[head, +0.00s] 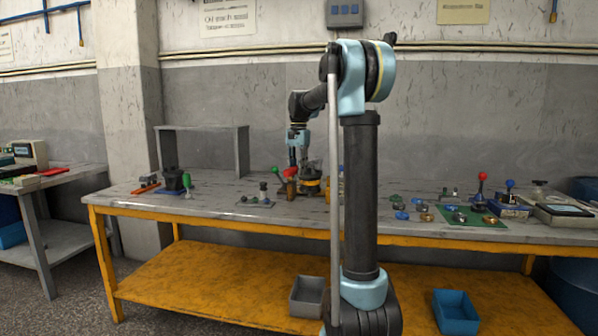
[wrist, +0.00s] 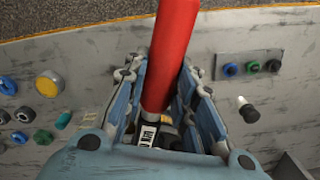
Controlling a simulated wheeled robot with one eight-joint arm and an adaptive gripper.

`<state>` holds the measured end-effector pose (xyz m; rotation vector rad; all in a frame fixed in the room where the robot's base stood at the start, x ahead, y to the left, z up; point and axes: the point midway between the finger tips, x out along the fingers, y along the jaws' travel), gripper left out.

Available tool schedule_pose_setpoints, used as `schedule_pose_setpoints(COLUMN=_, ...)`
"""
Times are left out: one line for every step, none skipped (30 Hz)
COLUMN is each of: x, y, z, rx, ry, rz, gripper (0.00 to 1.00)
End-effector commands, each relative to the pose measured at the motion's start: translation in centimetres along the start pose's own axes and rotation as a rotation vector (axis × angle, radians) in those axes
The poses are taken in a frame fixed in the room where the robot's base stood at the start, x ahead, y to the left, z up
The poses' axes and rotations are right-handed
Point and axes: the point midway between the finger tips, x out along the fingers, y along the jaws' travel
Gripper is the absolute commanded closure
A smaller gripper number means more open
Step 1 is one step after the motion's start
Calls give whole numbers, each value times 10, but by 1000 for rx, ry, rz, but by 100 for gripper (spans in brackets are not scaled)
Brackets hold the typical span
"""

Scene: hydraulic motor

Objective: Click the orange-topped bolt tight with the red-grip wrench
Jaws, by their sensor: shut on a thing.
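The red-grip wrench shows in the wrist view as a thick red handle (wrist: 174,45). It runs from the top edge down between the fingers of my gripper (wrist: 163,88). My gripper is shut on this handle. In the head view my gripper (head: 298,160) is low over the middle of the workbench, with a bit of the red grip (head: 290,172) beside it. A dark unit with a yellow ring (head: 311,182) stands at the gripper. I cannot make out the orange-topped bolt; the gripper and arm crowd that spot. The wrench's working end is not clear.
A grey frame shelf (head: 243,155) and a dark vise-like block (head: 172,179) stand left on the workbench (head: 210,205). A green mat (head: 482,222) with round parts and a red-knobbed lever (head: 482,178) are at right. My arm's column hides part of the bench.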

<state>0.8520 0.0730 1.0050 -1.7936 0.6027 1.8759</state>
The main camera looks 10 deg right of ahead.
Motion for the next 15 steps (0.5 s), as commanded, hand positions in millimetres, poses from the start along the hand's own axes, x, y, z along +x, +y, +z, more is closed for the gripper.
schedule_pose_setpoints(x=0, y=-2, z=-4, rx=9, ry=8, rz=-2, gripper=100)
schedule_pose_setpoints(x=0, y=-3, z=-4, rx=13, ry=8, rz=-3, gripper=100)
schedule_pose_setpoints(x=0, y=-4, z=-4, rx=19, ry=8, rz=-3, gripper=100)
schedule_pose_setpoints(x=0, y=-4, z=-4, rx=24, ry=7, rz=-4, gripper=100)
schedule_pose_setpoints(x=0, y=-5, z=-4, rx=29, ry=7, rz=-4, gripper=100)
schedule_pose_setpoints(x=0, y=-6, z=-4, rx=35, ry=7, rz=-4, gripper=100)
schedule_pose_setpoints(x=0, y=-7, z=-4, rx=39, ry=7, rz=-5, gripper=100)
schedule_pose_setpoints(x=1, y=-8, z=-3, rx=43, ry=7, rz=-5, gripper=100)
schedule_pose_setpoints(x=0, y=-8, z=-3, rx=48, ry=7, rz=-6, gripper=100)
schedule_pose_setpoints(x=1, y=-9, z=-3, rx=52, ry=7, rz=-6, gripper=100)
schedule_pose_setpoints(x=1, y=-10, z=-3, rx=55, ry=7, rz=-6, gripper=100)
schedule_pose_setpoints(x=1, y=-10, z=-3, rx=57, ry=7, rz=-6, gripper=100)
schedule_pose_setpoints(x=1, y=-10, z=-3, rx=59, ry=7, rz=-6, gripper=100)
schedule_pose_setpoints(x=1, y=-10, z=-3, rx=59, ry=7, rz=-6, gripper=100)
schedule_pose_setpoints(x=1, y=-10, z=-3, rx=60, ry=7, rz=-6, gripper=100)
